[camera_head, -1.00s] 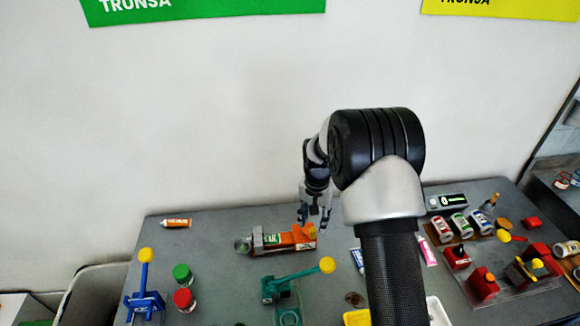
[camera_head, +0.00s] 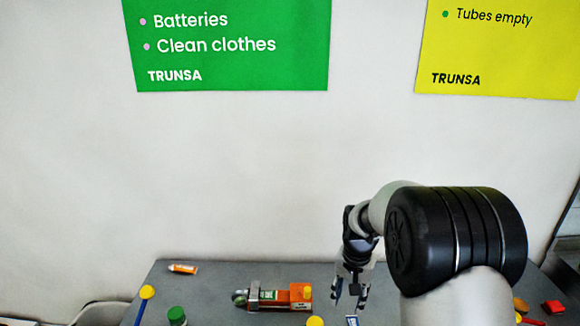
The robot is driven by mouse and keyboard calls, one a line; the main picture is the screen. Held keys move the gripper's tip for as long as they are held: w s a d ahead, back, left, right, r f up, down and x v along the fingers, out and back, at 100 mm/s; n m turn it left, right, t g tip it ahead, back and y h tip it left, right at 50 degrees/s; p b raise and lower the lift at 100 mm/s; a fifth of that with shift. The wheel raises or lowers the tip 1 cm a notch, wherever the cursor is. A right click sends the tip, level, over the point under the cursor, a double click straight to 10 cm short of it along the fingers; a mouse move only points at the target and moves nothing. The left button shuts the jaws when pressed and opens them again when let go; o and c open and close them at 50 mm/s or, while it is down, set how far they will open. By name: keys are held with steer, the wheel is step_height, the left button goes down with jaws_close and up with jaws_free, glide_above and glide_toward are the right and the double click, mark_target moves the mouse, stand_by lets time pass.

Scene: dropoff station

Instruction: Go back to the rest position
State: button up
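My gripper (camera_head: 350,297) hangs at the end of my arm, pointing down, right of the picture's middle. Its two fingers are apart and I see nothing held between them. It shows over the back part of the grey table (camera_head: 215,283), to the right of an orange and grey device (camera_head: 280,297). A small blue and white item (camera_head: 352,320) shows just below the fingers in the picture. My large black and silver arm joint hides the right part of the table.
An orange and white tube (camera_head: 183,268) lies at the table's back left. A yellow knob (camera_head: 147,292), a green cap (camera_head: 176,315) and another yellow knob (camera_head: 315,321) show along the bottom. A red block (camera_head: 554,307) is at far right. The wall above is clear, with green and yellow signs.

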steer(key=s+r+n+t+b, duration=0.2)
steer(key=s+r+b, duration=0.1)
steer(key=s+r, duration=1.15)
steer(key=s+f+n+t+b, duration=0.1)
steer(key=s+n+t+b, duration=0.1)
steer(key=s, duration=1.5)
steer(key=shift+a+f+n+b, duration=0.2)
steer(key=shift+f+n+b, duration=0.1)
steer(key=shift+n, duration=0.3)
